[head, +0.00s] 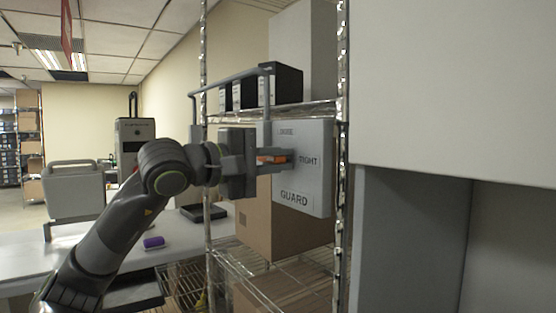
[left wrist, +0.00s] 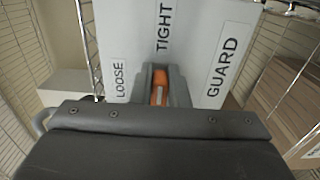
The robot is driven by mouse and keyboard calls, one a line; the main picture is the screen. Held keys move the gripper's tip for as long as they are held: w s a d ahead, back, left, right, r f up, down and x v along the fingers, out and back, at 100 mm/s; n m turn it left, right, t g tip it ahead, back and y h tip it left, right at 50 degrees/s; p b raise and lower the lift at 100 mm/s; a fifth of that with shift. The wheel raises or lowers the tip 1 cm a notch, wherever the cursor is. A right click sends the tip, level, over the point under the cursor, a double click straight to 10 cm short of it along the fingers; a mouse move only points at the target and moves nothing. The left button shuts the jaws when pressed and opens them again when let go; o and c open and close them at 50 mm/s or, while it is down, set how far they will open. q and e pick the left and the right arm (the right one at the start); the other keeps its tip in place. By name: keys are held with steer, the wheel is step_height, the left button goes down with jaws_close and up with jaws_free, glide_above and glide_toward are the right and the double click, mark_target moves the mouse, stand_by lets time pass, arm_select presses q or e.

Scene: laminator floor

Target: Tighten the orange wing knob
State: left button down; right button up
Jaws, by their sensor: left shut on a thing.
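The orange wing knob (head: 274,159) sits on the front of a grey guard panel (head: 315,183) marked LOOSE, TIGHT and GUARD. My left gripper (head: 270,160) is shut on the knob, with a finger on each side of it. In the left wrist view the knob (left wrist: 161,88) shows between the fingers, its long side pointing toward the TIGHT label (left wrist: 163,27). The LOOSE label (left wrist: 120,80) is to the left of it and the GUARD label (left wrist: 221,66) to the right. The fingers and wrist hide part of the knob. My right gripper is not in view.
A wire shelf rack (head: 207,230) holds black binders (head: 280,85) and cardboard boxes (head: 290,232) around the panel. A large pale cabinet (head: 455,90) stands close on the right. A white table (head: 130,255) with a purple object (head: 154,243) is at lower left.

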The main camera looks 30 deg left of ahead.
arm_select(q)
steer(key=shift+a, duration=0.1)
stand_by(0.4)
steer(key=c, duration=1.5)
jaws_free()
steer(key=shift+w, duration=0.1)
steer(key=shift+o, duration=0.5)
steer(key=shift+w+a+f, duration=0.1)
steer(key=shift+a, duration=0.15)
steer(key=shift+d, duration=0.1)
